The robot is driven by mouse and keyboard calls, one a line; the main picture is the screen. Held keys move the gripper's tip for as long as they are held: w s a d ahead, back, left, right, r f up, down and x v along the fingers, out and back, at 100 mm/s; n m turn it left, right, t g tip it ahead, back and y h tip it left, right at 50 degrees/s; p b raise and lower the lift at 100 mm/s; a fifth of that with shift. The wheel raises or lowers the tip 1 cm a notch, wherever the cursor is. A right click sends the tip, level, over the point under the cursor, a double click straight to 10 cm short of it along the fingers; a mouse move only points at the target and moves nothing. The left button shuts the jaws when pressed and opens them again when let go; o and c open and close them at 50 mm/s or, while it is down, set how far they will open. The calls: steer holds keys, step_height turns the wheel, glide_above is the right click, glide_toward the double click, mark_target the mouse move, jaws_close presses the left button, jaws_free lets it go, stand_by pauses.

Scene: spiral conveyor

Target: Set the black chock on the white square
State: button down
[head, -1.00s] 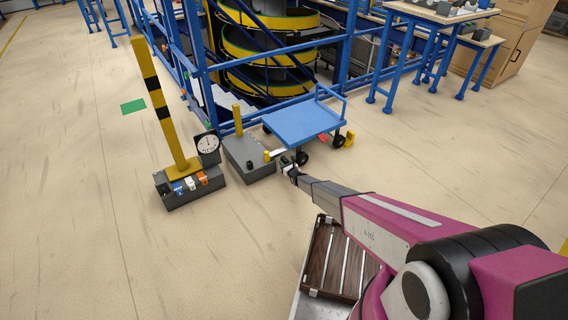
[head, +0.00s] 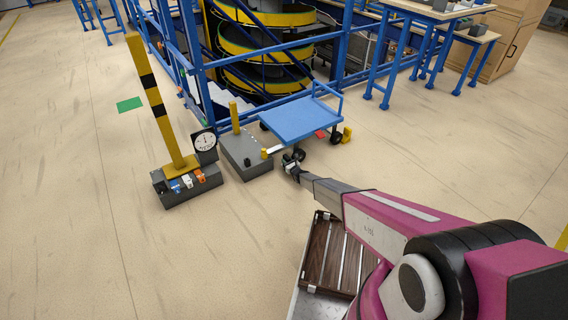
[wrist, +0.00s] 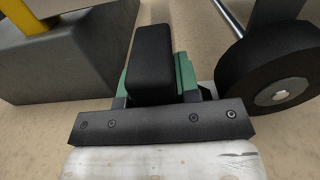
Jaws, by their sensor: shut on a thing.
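My gripper (head: 290,163) reaches low over the floor beside the blue trolley. In the wrist view my gripper (wrist: 156,78) has its green-lined fingers shut on the black chock (wrist: 152,55), a dark block with rounded edges that points away from the camera. In the head view the chock is too small to tell apart from the gripper and the dark trolley wheel beside it. A small white patch (head: 275,149) shows between the grey block and the trolley. I cannot tell whether it is the white square. No white square shows in the wrist view.
The blue trolley (head: 297,121) stands just beyond the gripper; its wheel (wrist: 272,88) is close on the right. A grey block (head: 240,158) with a yellow post is close on the left. A yellow-black post (head: 157,105) stands farther left. Open floor lies at front left.

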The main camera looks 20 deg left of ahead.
steer(key=shift+w+d, duration=0.2)
steer(key=c, duration=0.8)
jaws_free()
steer(key=shift+o, duration=0.2)
steer(key=shift+d, duration=0.1)
